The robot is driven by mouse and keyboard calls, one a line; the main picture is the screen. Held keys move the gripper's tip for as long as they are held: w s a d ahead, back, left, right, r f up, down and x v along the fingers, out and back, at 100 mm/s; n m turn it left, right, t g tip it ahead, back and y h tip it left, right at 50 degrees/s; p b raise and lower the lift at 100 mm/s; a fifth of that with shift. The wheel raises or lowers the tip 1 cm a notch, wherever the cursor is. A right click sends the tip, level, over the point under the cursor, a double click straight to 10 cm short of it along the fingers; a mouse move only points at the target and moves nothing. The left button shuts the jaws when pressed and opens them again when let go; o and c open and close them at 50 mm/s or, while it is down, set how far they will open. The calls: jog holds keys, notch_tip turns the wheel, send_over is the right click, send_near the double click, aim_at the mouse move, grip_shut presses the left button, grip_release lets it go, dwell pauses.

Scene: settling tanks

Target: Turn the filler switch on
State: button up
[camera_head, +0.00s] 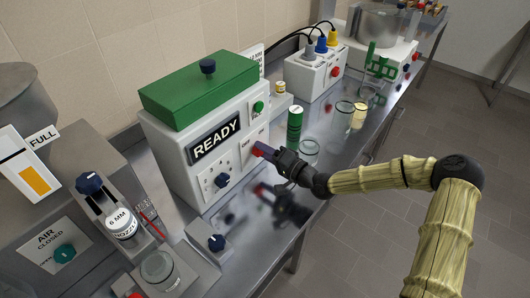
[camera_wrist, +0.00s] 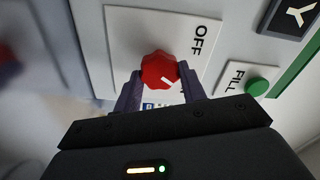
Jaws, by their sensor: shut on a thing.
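The filler (camera_head: 168,135) is a white box with a green lid and a READY display. Its switch is a red fluted knob (camera_wrist: 156,68) on a white plate (camera_wrist: 122,25) lettered OFF. A short white mark shows on the knob's lower right in the wrist view; OFF is at its upper right. My gripper (camera_wrist: 162,82) is shut on the knob, one dark finger on each side. In the head view my gripper (camera_head: 262,150) reaches the front of the filler from the right and mostly hides the knob. Lettering below the knob is partly covered by my fingers.
A green button (camera_wrist: 257,87) marked FILL is beside the switch plate. A dark knob (camera_head: 222,180) is on the filler's lower front. The floor right of the bench is clear.

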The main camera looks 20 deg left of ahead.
jog(key=shift+w+m, duration=0.1)
jog(key=shift+m, duration=0.3)
jog(key=o, duration=1)
jog(key=shift+d, duration=0.1)
jog(key=b+v, duration=0.2)
jog(key=v, duration=1.5)
jog(key=shift+d+f, duration=0.1)
jog(key=shift+d, duration=0.05)
